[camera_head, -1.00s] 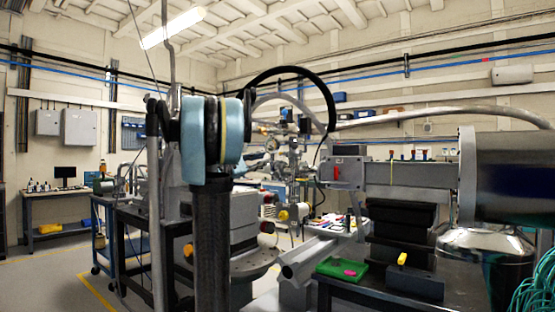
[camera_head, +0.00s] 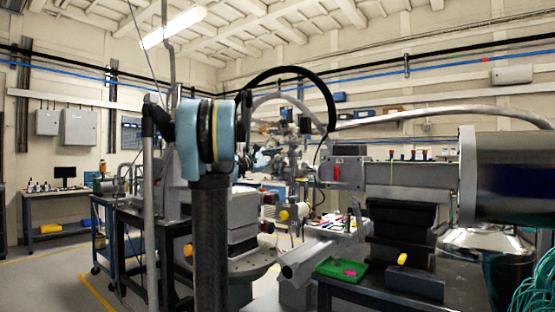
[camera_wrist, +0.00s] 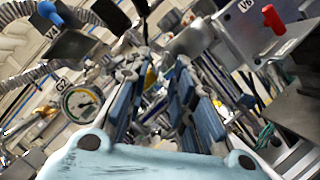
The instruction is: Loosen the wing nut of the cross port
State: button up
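My gripper (camera_wrist: 158,78) shows in the wrist view with its two blue-padded fingers apart and a gap between them. Nothing is clearly held in the gap. Beyond the fingertips is a cluster of metal fittings, blurred, with a small yellow part among them. I cannot pick out the cross port or its wing nut there. In the head view the metal vacuum fittings (camera_head: 293,150) stand behind and right of my arm.
In the wrist view a round gauge marked G2 (camera_wrist: 80,102) is at the left, a blue-handled V4 valve (camera_wrist: 50,12) at upper left, and a red V6 handle (camera_wrist: 273,19) at upper right. In the head view a green tray (camera_head: 340,268) lies on the dark bench.

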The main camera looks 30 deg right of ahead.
grip_shut()
jog(key=shift+d, duration=0.1)
jog(key=shift+n, duration=0.4)
jog(key=shift+s+f+n+t, duration=0.1)
jog(key=shift+n+t, duration=0.95)
jog(key=shift+n, duration=1)
jog(key=shift+n+t, duration=1)
jog(key=shift+n, duration=1)
jog(key=shift+s+f+n+t, duration=0.1)
jog(key=shift+n+t, duration=0.95)
jog(key=shift+n, duration=1)
jog(key=shift+w+r+n, duration=0.1)
jog(key=shift+n, duration=0.3)
